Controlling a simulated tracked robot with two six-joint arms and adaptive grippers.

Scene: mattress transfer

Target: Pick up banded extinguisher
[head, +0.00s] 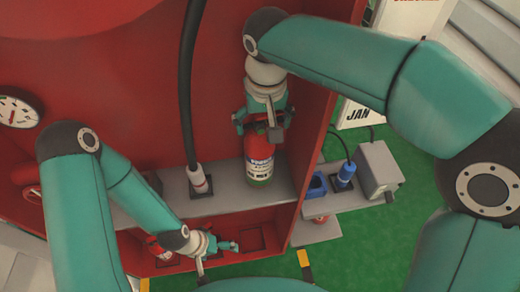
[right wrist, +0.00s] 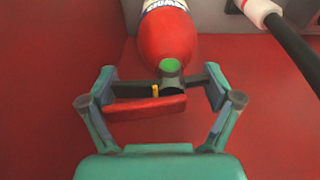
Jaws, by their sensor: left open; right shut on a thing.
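A red extinguisher (head: 258,160) with a white label stands on the grey shelf in the red cabinet. Its red body (right wrist: 167,38) also shows in the right wrist view, with a green-topped neck, a red lever and a small yellow band at the valve. My right gripper (head: 264,122) is shut on the extinguisher's top from above, its fingers (right wrist: 158,88) on either side of the valve. Whether the base touches the shelf is hard to tell. My left gripper (head: 228,247) is open and empty low in the cabinet, in front of the lower compartments.
A black hose (head: 187,90) with a white end (head: 198,178) rises left of the extinguisher. Partly hidden red items (head: 157,248) sit in the lower compartments. A grey box (head: 378,168) and blue items (head: 346,172) stand on a side shelf at right. A gauge (head: 18,110) is at far left.

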